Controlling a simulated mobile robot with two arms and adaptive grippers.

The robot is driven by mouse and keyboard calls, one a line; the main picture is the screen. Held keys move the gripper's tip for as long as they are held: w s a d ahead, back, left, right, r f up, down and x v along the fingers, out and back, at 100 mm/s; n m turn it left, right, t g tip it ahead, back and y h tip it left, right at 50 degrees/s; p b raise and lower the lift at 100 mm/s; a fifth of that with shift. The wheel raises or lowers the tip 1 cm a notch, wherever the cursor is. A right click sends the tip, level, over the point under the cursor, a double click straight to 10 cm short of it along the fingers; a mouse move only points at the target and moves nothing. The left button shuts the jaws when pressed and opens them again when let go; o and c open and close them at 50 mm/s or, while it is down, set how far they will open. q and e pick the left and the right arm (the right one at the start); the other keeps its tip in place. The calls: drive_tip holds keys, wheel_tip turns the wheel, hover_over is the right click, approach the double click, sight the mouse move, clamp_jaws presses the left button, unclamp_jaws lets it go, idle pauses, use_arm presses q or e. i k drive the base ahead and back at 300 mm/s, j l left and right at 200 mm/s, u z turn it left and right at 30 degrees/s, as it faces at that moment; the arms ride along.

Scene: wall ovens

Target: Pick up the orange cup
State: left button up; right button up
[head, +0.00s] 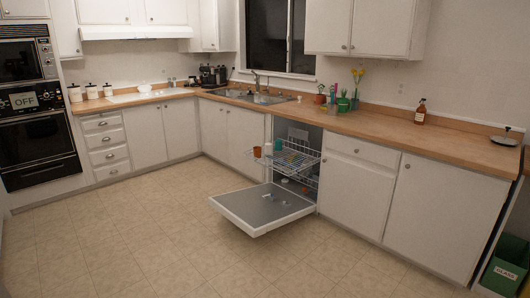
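A small orange cup (257,151) is at the left front of the pulled-out upper rack (290,163) of the open dishwasher. It looks upright, but it is small and its details are hard to make out. A blue-grey item (268,149) is just to its right in the rack. Neither of my grippers shows in the head view.
The dishwasher door (262,207) is folded down over the floor below the rack. The tiled floor (130,235) in front is clear. A wooden counter (375,126) runs above, with a sink (250,94), plants and a brown bottle (420,112). A green bin (503,268) stands at the right.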

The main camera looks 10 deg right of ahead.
sight(258, 152)
drive_tip(key=i+j+u, duration=0.2)
drive_tip(key=i, duration=0.2)
drive_tip(key=i+u, duration=0.25)
drive_tip(key=i+j+u, duration=0.1)
drive_tip(key=i+u, duration=0.2)
drive_tip(key=i, duration=0.8)
drive_tip(key=i+l+u, duration=0.15)
drive_tip(key=i+u, duration=0.15)
drive_tip(key=i, duration=0.8)
drive_tip(key=i+z, duration=0.2)
drive_tip(key=i, duration=0.3)
drive_tip(key=i+z, duration=0.2)
drive_tip(key=i, duration=0.35)
drive_tip(key=i+j+z, duration=0.15)
drive_tip(key=i, duration=0.35)
drive_tip(key=i+j+z, duration=0.2)
drive_tip(key=i, duration=0.3)
drive_tip(key=j, duration=0.1)
